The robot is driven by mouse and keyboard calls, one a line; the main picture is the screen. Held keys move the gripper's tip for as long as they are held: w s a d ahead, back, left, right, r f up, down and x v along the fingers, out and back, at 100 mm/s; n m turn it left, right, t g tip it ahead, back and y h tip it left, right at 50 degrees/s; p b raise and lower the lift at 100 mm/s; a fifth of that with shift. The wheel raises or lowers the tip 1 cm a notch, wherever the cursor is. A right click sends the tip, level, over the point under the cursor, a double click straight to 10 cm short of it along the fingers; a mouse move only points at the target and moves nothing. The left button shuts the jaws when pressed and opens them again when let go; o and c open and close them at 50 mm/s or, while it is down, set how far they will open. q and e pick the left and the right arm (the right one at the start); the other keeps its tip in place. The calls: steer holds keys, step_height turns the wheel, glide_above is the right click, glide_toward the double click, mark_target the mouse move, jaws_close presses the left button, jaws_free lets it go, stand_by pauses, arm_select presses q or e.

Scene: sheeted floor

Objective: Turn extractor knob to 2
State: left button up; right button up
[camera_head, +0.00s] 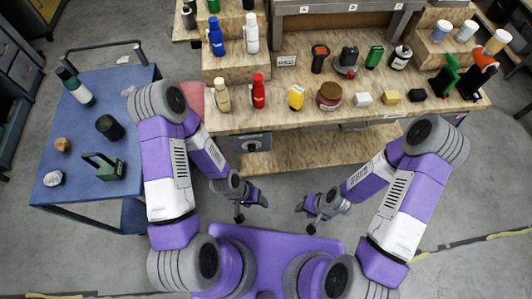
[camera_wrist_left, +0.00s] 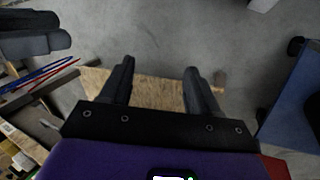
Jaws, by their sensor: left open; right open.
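The extractor knob (camera_head: 252,145) is a small dark knob on a grey panel under the front edge of the wooden workbench, left of centre in the head view. Its setting is too small to read. My left gripper (camera_head: 254,208) is open and empty, below the knob in the picture and apart from it. Its two dark fingers (camera_wrist_left: 158,72) stand apart in the left wrist view, with floor and a wooden board between them; the knob is not recognisable there. My right gripper (camera_head: 304,215) is open and empty, further right, in front of the bench and touching nothing.
The workbench top (camera_head: 275,121) holds bottles, jars and small blocks. Its lower shelf (camera_head: 325,152) sticks out below the knob panel. A blue table (camera_head: 82,165) with a bottle and other objects stands at left. Floor between bench and my base is clear.

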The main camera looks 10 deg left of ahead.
arm_select(q)
steer(key=s+a+f+m+g+y+b, duration=0.45)
steer(key=s+f+m+g, duration=0.2)
steer(key=s+m, duration=0.45)
steer(key=w+a+f+m+t+y+b, duration=0.2)
steer(key=w+a+m+t+y+b, duration=0.3)
steer(key=a+m+y, duration=0.45)
steer(key=m+t+h+b, duration=0.35)
steer(key=m+t, duration=0.65)
steer(key=t, duration=0.9)
glide_toward(252, 150)
steer(key=w, duration=0.1)
steer(key=shift+h, duration=0.45)
steer(key=x, duration=0.7)
steer(key=shift+w+a+f+b, duration=0.1)
steer(key=shift+w+a+b, duration=0.05)
steer(key=shift+a+b, duration=0.2)
